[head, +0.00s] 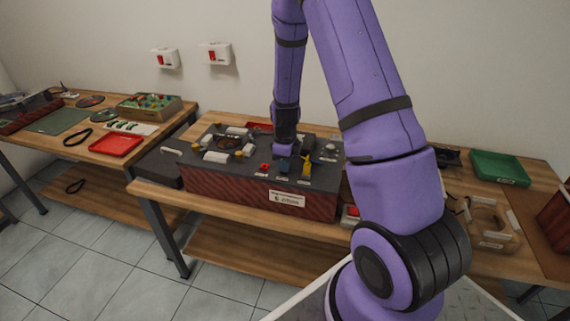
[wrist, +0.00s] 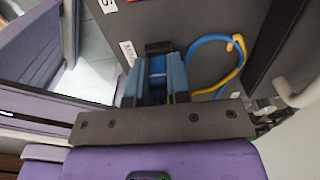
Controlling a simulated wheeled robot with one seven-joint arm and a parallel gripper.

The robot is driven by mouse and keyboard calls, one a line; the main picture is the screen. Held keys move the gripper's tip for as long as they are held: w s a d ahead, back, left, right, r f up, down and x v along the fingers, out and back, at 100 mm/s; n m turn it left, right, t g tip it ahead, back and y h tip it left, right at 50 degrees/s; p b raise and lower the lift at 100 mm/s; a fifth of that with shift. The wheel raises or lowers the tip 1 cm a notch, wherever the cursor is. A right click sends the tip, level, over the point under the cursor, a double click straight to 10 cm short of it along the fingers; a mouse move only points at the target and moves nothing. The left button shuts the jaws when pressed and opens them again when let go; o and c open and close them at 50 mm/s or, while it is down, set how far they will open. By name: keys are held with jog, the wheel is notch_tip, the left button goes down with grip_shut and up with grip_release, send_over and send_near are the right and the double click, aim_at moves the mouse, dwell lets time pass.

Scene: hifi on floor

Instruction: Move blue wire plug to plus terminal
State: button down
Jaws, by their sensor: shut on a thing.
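The blue wire plug (wrist: 157,68) sits between the two blue fingers of my gripper (wrist: 155,85) in the wrist view. My gripper (head: 284,153) is shut on it, low over the dark top of the red-sided box (head: 225,187) in the head view. The fingers hide most of the plug, so I cannot tell if it is seated in a socket. A partly readable white label (wrist: 130,52) lies just left of the fingers. A red terminal (head: 264,167) stands left of the gripper and a yellow plug (head: 306,165) stands right of it. The plus mark is not readable.
A blue wire (wrist: 203,42) and a yellow wire (wrist: 238,50) loop on the panel right of the fingers. White cylinders (head: 216,156) and other parts crowd the box's left top. A green tray (head: 499,167) and a red tray (head: 116,144) lie farther off.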

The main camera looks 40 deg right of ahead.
jog(key=shift+r, duration=0.45)
dwell(0.4)
jog(key=shift+r, duration=1.6)
